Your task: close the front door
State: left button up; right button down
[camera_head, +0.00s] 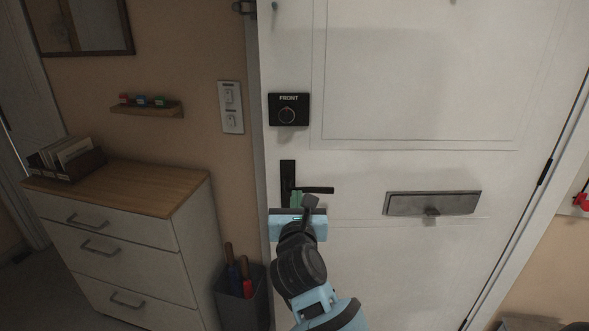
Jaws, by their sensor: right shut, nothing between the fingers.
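The white front door (400,115) fills the middle and right of the view. Its left edge lies close along the door frame (253,130); I cannot tell whether it is fully latched. A black lever handle (318,190) on a dark plate sits near that edge, with a black lock box marked FRONT (289,109) above it. My right gripper (304,203) is shut and empty, just below and in front of the handle. It hides the lower part of the handle plate, and I cannot tell whether it touches the door. My left gripper is not in view.
A metal letter slot (433,203) is on the door, right of the handle. A drawer cabinet (125,235) with a wooden top stands at the left wall. A grey bin (243,295) with umbrellas stands between cabinet and door. A switch plate (231,107) is on the wall.

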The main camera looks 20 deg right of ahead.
aim_at(297, 163)
jog(key=x, duration=1.4)
jog(key=shift+f+b, duration=0.1)
jog(key=shift+b, duration=0.2)
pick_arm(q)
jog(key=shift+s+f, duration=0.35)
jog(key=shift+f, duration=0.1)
